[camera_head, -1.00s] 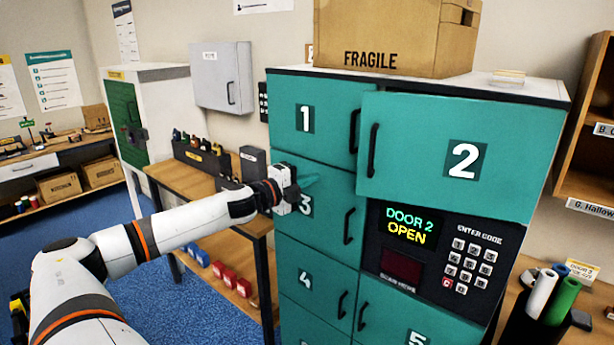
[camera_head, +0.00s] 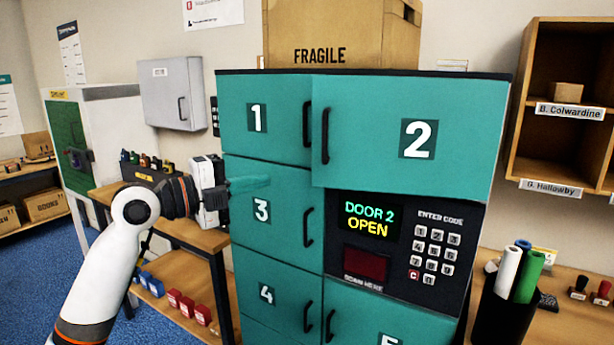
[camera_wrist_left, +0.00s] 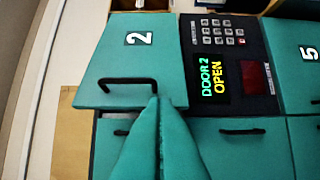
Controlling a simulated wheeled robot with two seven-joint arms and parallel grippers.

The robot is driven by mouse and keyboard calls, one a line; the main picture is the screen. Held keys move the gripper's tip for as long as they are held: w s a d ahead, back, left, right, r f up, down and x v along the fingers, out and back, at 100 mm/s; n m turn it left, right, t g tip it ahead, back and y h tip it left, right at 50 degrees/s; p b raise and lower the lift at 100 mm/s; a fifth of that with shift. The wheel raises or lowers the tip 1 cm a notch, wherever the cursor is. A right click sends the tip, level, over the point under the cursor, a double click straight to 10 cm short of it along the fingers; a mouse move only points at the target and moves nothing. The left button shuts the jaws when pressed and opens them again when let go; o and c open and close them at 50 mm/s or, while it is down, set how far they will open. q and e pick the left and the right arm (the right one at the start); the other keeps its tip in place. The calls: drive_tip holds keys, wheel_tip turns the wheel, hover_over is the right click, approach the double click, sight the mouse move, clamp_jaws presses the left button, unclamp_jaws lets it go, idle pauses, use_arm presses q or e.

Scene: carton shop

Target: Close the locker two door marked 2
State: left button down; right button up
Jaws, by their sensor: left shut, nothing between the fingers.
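The teal door marked 2 (camera_head: 460,130) is at the upper right of the locker cabinet, with a black handle at its left edge. It looks slightly proud of the front, and the display (camera_head: 367,219) below reads "DOOR 2 OPEN". The wrist view shows the door (camera_wrist_left: 120,55) turned sideways, its lower corner near my fingertips. My left gripper (camera_head: 262,181) is shut and empty, its teal fingers in front of the cabinet between doors 1 and 3. In the wrist view its fingertips (camera_wrist_left: 158,100) overlap the door's edge; I cannot tell whether they touch. My right gripper is out of view.
Doors 1 (camera_head: 258,118), 3 (camera_head: 262,211) and 4 (camera_head: 268,296) look shut. A keypad (camera_head: 433,250) is below door 2. A FRAGILE carton (camera_head: 340,35) sits on top.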

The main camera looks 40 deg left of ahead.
use_arm(q)
drive_tip(key=a+p+x, duration=0.2)
drive_tip(key=p+x, duration=0.5)
drive_tip(key=x, duration=0.5)
drive_tip(key=shift+w+a+p, duration=0.2)
drive_tip(key=shift+w+p, duration=0.2)
drive_tip(key=shift+w, duration=0.35)
